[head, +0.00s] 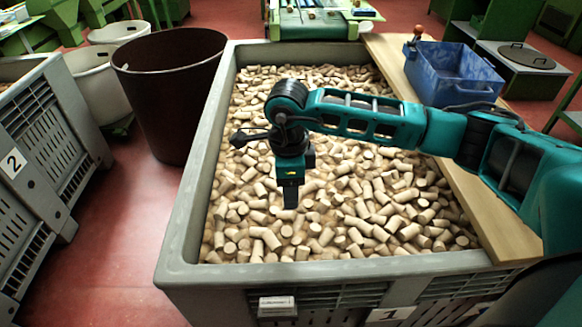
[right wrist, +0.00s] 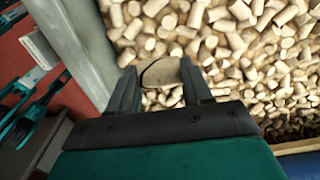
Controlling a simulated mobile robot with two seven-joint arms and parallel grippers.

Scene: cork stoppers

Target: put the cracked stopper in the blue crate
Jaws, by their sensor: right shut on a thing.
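My right gripper (head: 290,196) hangs over the left-middle part of the big grey bin of corks. In the right wrist view, the right gripper (right wrist: 161,84) is shut on a tan cork stopper (right wrist: 160,72). A dark curved line, like a crack, runs across this stopper. In the head view I cannot make out the held stopper. The blue crate (head: 439,92) stands on a wooden board at the back right, apart from the gripper and beyond my right arm. My left gripper is not in view.
The grey bin (head: 190,215) is full of loose corks (head: 330,215). The wooden board (head: 485,205) lies along its right rim. A small red-topped object (head: 417,34) stands near the crate. A brown barrel (head: 170,95) and another grey crate (head: 45,140) stand at left.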

